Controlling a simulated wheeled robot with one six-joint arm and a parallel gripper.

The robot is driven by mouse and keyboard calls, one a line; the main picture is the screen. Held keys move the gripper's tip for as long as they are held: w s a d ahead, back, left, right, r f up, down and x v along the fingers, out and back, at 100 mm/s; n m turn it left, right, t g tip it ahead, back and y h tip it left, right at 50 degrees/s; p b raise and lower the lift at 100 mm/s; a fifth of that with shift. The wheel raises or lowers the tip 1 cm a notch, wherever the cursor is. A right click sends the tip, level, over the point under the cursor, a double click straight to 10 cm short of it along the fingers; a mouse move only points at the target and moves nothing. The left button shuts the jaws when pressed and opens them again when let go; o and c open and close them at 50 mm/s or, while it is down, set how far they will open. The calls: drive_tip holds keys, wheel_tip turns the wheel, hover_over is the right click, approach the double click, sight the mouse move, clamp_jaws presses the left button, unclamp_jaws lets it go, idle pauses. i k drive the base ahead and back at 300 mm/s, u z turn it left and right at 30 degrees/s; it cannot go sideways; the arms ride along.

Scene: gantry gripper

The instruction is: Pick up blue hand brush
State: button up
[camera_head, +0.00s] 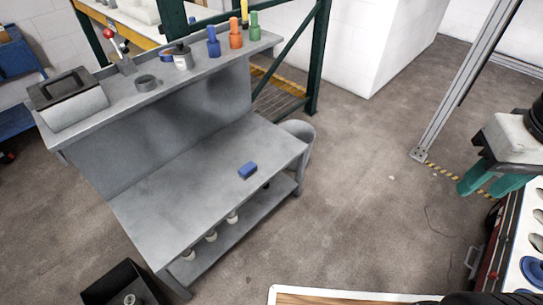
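A small blue block-like thing, which I take to be the blue hand brush (247,170), lies on the lower top of the grey workbench (180,195), towards its right end. Its bristles cannot be made out. My gripper (479,189) is at the right edge of the view, far to the right of the bench and apart from the brush. Its two green fingers are spread with a gap between them, and nothing shows between them.
The bench's raised back shelf holds a grey box (70,98), a tin (182,58) and blue, orange and green bottles (236,38). A grey bin (299,138) stands behind the bench's right end. A metal post (460,85) rises at right. Open floor lies between bench and gripper.

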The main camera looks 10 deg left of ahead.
sight(245, 172)
drive_tip(key=i, duration=0.75)
drive_tip(key=u, duration=0.7)
drive_tip(key=i, duration=0.55)
drive_tip(key=u, duration=0.45)
